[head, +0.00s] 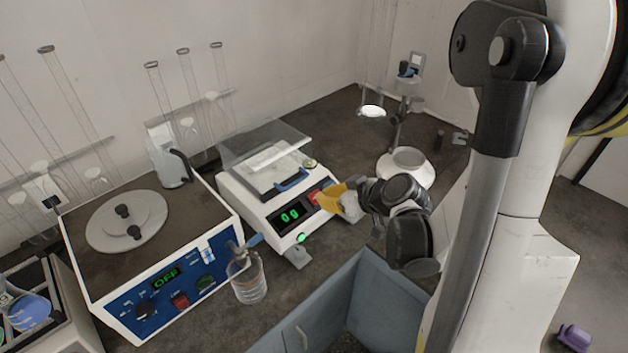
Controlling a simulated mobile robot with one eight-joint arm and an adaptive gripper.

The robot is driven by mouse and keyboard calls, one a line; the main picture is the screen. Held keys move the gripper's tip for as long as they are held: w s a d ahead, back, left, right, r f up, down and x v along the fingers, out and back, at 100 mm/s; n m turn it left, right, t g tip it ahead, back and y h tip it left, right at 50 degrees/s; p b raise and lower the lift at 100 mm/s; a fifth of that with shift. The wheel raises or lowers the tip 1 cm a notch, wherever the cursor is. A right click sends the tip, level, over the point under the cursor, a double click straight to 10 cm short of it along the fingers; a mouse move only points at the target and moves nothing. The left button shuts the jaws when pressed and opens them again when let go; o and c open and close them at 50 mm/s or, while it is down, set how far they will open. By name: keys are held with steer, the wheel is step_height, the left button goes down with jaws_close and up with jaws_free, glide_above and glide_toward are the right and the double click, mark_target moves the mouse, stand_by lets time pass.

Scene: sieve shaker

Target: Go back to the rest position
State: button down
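My gripper (333,197) shows at the centre of the head view, at the front right corner of a white bench device. A yellow part shows at its end, beside the red button (323,196) on that device; I cannot tell if it touches. The fingers are small and partly hidden, so their opening is unclear. No held object can be made out. My arm reaches in from the right, bent, not folded against my body.
A round white base with a stand (407,166) is behind my gripper. An open blue-grey cabinet (372,300) lies below the bench. A purple item (574,336) is on the floor.

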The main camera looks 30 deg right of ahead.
steer(key=s+a+r+m+g+h, duration=0.3)
steer(key=s+a+r, duration=0.6)
steer(key=s, duration=0.5)
steer(key=shift+a+r+m, duration=0.3)
steer(key=shift+a+r, duration=0.05)
steer(key=shift+r, duration=0.6)
